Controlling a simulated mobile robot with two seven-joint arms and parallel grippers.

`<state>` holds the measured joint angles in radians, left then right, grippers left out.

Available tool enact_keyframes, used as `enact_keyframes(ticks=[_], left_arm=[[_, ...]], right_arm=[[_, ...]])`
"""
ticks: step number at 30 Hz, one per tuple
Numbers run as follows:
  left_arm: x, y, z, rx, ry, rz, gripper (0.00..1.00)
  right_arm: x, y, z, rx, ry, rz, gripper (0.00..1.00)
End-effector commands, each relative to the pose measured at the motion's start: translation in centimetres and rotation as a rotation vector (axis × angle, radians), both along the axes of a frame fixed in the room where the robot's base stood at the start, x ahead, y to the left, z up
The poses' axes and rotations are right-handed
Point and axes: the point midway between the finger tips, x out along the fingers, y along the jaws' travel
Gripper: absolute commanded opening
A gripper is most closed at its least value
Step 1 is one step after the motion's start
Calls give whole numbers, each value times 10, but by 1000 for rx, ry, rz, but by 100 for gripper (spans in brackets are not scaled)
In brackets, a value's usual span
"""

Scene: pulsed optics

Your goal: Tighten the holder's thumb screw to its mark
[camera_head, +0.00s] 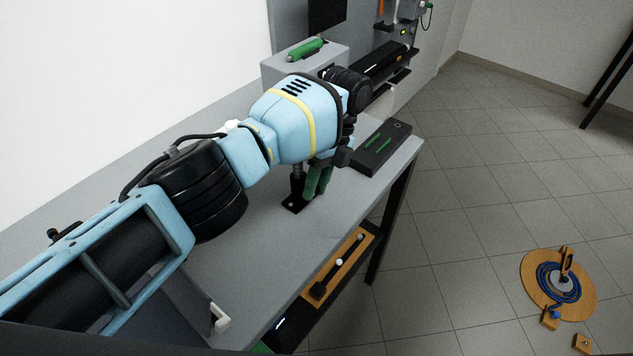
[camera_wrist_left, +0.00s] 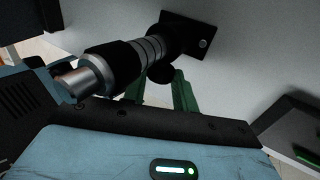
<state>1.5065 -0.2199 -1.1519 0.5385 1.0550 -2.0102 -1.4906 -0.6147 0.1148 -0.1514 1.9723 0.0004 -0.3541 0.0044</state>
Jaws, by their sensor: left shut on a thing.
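The holder (camera_head: 297,184) is a dark upright post on a black base plate (camera_head: 293,204) on the grey bench. In the left wrist view the holder (camera_wrist_left: 125,63) shows a black body, silver rings and a bright metal post (camera_wrist_left: 80,82). Its thumb screw (camera_wrist_left: 160,73) is a dark round knob on the side. My left gripper (camera_head: 317,182) has green fingers and is beside the holder, shut on the thumb screw. The fingers (camera_wrist_left: 183,96) also show in the left wrist view. The mark cannot be made out. My right gripper is not in view.
A dark tray with green bars (camera_head: 361,160) lies near the bench's right edge. A grey box (camera_head: 275,70) bearing a green cylinder (camera_head: 306,50) stands behind. A wooden board (camera_head: 335,270) lies on the shelf below. A coiled blue hose (camera_head: 558,282) lies on the floor.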

Motion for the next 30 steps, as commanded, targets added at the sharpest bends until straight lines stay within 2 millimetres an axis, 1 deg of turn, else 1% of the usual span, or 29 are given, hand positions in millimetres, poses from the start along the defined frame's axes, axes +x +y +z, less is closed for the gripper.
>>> enact_keyframes(ticks=[16, 17, 21, 22, 30], left_arm=[[0, 0, 1, 7, 5, -1, 5], [1, 0, 1, 7, 5, -1, 29], [0, 0, 1, 6, 5, -1, 48], [0, 0, 1, 6, 5, -1, 50], [0, 0, 1, 5, 6, 0, 50]], right_arm=[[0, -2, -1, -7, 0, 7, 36], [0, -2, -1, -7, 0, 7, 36], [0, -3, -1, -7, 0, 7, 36], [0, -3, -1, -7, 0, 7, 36], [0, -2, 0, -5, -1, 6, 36]])
